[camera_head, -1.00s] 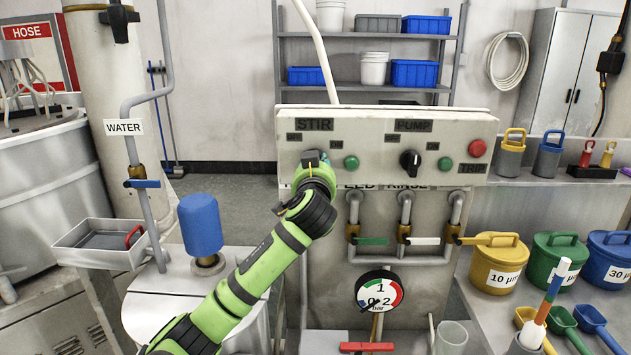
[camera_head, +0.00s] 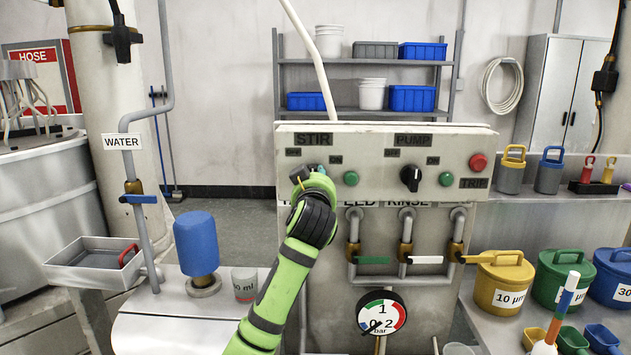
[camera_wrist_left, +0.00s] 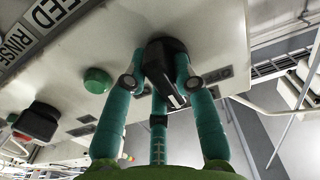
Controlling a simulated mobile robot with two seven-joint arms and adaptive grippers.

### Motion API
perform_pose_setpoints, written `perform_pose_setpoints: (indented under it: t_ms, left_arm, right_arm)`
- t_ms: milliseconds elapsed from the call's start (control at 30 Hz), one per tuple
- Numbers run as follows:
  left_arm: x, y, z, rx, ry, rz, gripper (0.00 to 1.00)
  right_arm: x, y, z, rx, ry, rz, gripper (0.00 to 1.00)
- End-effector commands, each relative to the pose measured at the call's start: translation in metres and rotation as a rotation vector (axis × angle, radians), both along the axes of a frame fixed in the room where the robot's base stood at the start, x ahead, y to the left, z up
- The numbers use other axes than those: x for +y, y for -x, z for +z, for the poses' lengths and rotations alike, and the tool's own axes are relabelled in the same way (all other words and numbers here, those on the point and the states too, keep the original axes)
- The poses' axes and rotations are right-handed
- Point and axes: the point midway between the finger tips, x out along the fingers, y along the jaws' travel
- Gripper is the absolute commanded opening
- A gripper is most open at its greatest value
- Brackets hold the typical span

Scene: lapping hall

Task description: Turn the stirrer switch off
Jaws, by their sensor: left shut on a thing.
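The grey control panel (camera_head: 400,140) carries a STIR label (camera_head: 311,140) at its upper left. My left gripper (camera_head: 308,174) is at the panel under this label and hides most of the stirrer switch in the head view. In the left wrist view the stirrer switch (camera_wrist_left: 163,66) is a black knob with a white line near its lower end. The left gripper (camera_wrist_left: 160,82) is shut on this knob, its teal fingers around it. An OFF label (camera_wrist_left: 212,75) shows to the knob's right there. My right gripper is not in view.
A green button (camera_head: 351,178) sits just right of the stirrer switch. The black pump knob (camera_head: 411,178) and red trip button (camera_head: 478,161) are further right. Valves with coloured handles (camera_head: 426,260) and a gauge (camera_head: 381,313) are below. A blue cylinder (camera_head: 197,243) stands left of my arm.

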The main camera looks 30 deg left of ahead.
Motion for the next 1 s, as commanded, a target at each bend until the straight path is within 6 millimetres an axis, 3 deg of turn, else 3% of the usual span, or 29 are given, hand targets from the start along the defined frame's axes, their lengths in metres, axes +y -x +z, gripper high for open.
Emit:
perform_pose_setpoints:
  t_ms: [167,200,267,667,833,1000]
  left_arm:
    - [0.0,0.0,0.002,-0.005,0.003,0.0,0.0]
    - [0.0,0.0,0.002,-0.005,0.003,-0.001,0.31]
    - [0.0,0.0,0.002,-0.005,0.003,-0.001,0.52]
    - [-0.002,0.003,0.001,-0.003,0.001,-0.001,0.52]
    - [-0.013,0.02,0.001,-0.006,0.001,-0.003,0.52]
    - [-0.031,0.049,0.001,-0.006,0.002,-0.003,0.52]
  right_arm:
    - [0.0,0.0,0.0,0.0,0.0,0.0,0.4]
    - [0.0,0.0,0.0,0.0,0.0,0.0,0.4]
    - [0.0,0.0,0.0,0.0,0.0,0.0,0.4]
    - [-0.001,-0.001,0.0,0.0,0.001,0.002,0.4]
    - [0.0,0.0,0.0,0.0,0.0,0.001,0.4]
    - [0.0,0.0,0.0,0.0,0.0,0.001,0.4]
